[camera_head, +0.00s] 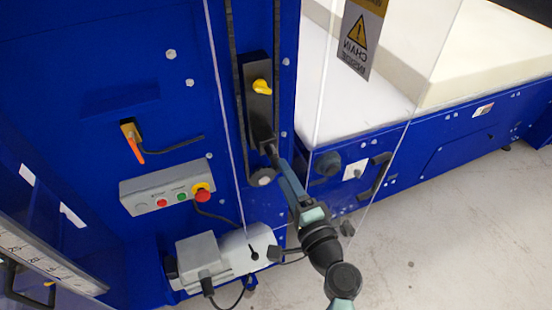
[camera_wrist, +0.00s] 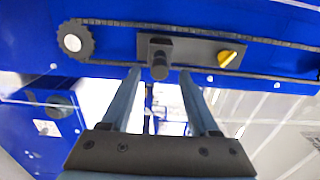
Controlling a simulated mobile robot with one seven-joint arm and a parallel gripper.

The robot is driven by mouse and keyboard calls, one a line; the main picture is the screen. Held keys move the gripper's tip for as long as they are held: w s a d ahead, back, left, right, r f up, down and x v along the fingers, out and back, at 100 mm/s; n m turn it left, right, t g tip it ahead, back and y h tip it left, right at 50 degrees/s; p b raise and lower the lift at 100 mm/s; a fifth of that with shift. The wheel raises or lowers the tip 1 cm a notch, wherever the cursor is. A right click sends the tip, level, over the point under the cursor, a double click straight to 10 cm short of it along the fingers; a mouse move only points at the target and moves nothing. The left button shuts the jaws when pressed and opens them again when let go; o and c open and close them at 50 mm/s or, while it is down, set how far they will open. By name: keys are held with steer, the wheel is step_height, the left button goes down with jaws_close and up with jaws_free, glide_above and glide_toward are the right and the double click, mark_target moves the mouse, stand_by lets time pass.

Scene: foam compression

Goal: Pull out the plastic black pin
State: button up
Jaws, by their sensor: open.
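A black pin (camera_wrist: 159,58) with a rounded end sticks out from a dark mounting plate (camera_wrist: 196,50) on the blue machine. The same plate shows upright in the head view (camera_head: 258,95), with the pin mostly hidden at its lower end by my gripper. My gripper (camera_wrist: 159,72) is open, its two blue-grey fingers pointing at the plate. In the wrist view the pin's end shows between the fingertips, with a gap on each side. My gripper in the head view (camera_head: 268,147) is at the plate's lower end. I cannot tell the exact depth between fingertips and pin.
A yellow knob (camera_wrist: 230,56) sits on the same plate. A chain (camera_wrist: 200,32) runs around it to a sprocket (camera_wrist: 76,40). A transparent panel (camera_head: 330,95) stands right of my gripper. A control box with a red button (camera_head: 203,193) is lower left.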

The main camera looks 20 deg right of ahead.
steer(key=shift+w+b, duration=0.35)
steer(key=shift+w, duration=1.3)
steer(key=shift+b, duration=0.35)
jaws_close()
steer(key=shift+s, duration=0.2)
stand_by(1.2)
steer(key=shift+s, duration=2.85)
steer(key=shift+f, duration=0.1)
